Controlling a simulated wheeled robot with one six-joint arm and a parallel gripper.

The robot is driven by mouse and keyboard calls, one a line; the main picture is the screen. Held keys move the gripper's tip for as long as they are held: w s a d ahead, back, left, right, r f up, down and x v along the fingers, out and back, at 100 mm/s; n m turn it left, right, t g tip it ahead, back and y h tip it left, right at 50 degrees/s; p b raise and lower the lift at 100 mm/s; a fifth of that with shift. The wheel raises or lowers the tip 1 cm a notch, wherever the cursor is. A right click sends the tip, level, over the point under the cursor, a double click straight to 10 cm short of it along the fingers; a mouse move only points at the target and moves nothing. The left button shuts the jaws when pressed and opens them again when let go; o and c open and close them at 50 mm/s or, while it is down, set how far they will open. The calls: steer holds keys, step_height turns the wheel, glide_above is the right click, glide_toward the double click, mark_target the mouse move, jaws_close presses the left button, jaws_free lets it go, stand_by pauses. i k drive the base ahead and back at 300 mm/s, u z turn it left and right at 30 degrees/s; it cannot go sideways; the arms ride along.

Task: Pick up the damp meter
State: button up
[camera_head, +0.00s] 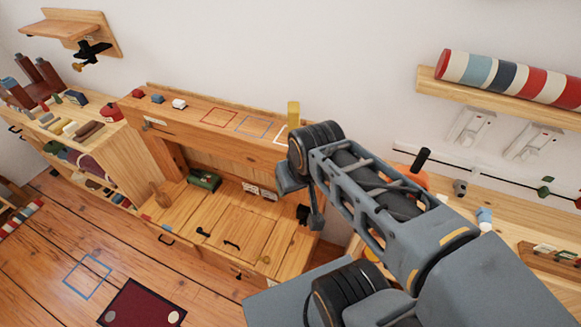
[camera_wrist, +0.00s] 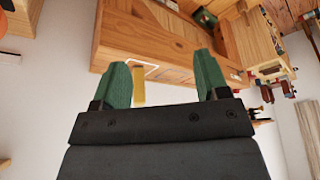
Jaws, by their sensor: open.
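A small upright yellow block (camera_head: 293,115), which may be the damp meter, stands on the top ledge of the wooden desk unit, at a white outlined square. In the wrist view the yellow block (camera_wrist: 138,86) shows between my fingers, closer to the left one, with the picture turned over. My gripper (camera_wrist: 162,72) has green fingers spread wide with nothing held. The yellow block looks beyond the fingers and apart from them. In the head view my arm hides most of the gripper.
The desk ledge (camera_head: 180,118) also carries red and blue outlined squares and several small blocks at its left. A wall shelf (camera_head: 450,92) with a striped roll (camera_head: 500,76) is at upper right. A side bench (camera_head: 505,215) with small items lies right of my arm.

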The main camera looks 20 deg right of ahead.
mark_target(293, 114)
steer(key=k, duration=0.5)
steer(key=u, duration=1.95)
steer(key=i, duration=2.35)
steer(key=z, duration=3.95)
